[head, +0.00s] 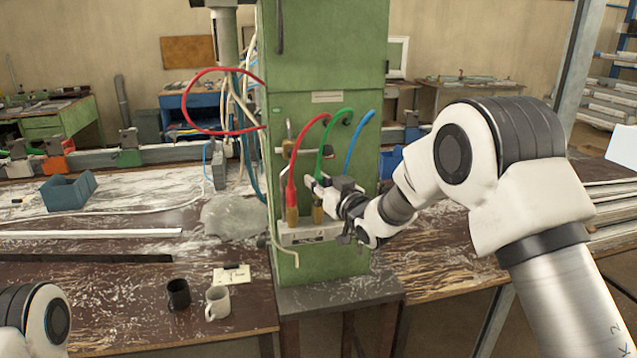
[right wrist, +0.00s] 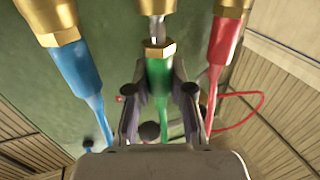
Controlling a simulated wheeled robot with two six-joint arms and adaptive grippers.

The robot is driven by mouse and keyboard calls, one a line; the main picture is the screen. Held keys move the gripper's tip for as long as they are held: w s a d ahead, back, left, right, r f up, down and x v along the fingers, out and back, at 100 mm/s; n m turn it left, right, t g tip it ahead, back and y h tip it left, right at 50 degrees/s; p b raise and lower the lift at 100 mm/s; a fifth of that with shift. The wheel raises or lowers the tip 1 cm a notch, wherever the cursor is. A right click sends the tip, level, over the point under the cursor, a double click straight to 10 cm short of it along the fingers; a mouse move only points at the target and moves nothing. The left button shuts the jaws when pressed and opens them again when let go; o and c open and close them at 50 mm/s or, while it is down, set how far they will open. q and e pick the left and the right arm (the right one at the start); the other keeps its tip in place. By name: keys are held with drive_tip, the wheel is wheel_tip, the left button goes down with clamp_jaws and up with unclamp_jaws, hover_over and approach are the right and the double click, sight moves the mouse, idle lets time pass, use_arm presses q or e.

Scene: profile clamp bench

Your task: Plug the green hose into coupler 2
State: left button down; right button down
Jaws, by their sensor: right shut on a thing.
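The green hose (head: 328,140) arches from the green cabinet (head: 330,70) down to my right gripper (head: 318,188). The right gripper is shut on the hose just behind its brass collar; the hose also shows between the fingers in the right wrist view (right wrist: 158,85). A short metal tip (right wrist: 157,28) shows between this collar and the middle brass coupler (right wrist: 158,5), in line with it; how deep it sits I cannot tell. Brass couplers stand on a pale block (head: 310,234), whose numbers I cannot read. My left gripper is out of view.
The red hose (head: 304,150) runs into the brass coupler (head: 291,215) on the left. The blue hose (head: 358,140) runs into a brass coupler (right wrist: 45,15) on the other side. A dark mug (head: 178,293) and a pale mug (head: 217,303) stand on the bench.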

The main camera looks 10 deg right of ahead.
drive_tip(key=shift+f, duration=0.15)
drive_tip(key=shift+f+b, duration=0.3)
drive_tip(key=shift+b, duration=0.1)
drive_tip(key=shift+f+b, duration=0.55)
drive_tip(key=shift+f, duration=0.25)
idle(0.4)
drive_tip(key=c, duration=0.9)
unclamp_jaws()
drive_tip(key=shift+c, duration=0.2)
drive_tip(key=shift+s, duration=0.1)
drive_tip(key=b+v, duration=0.2)
drive_tip(key=v, duration=0.6)
drive_tip(key=shift+s+d, duration=0.2)
drive_tip(key=shift+s, duration=0.15)
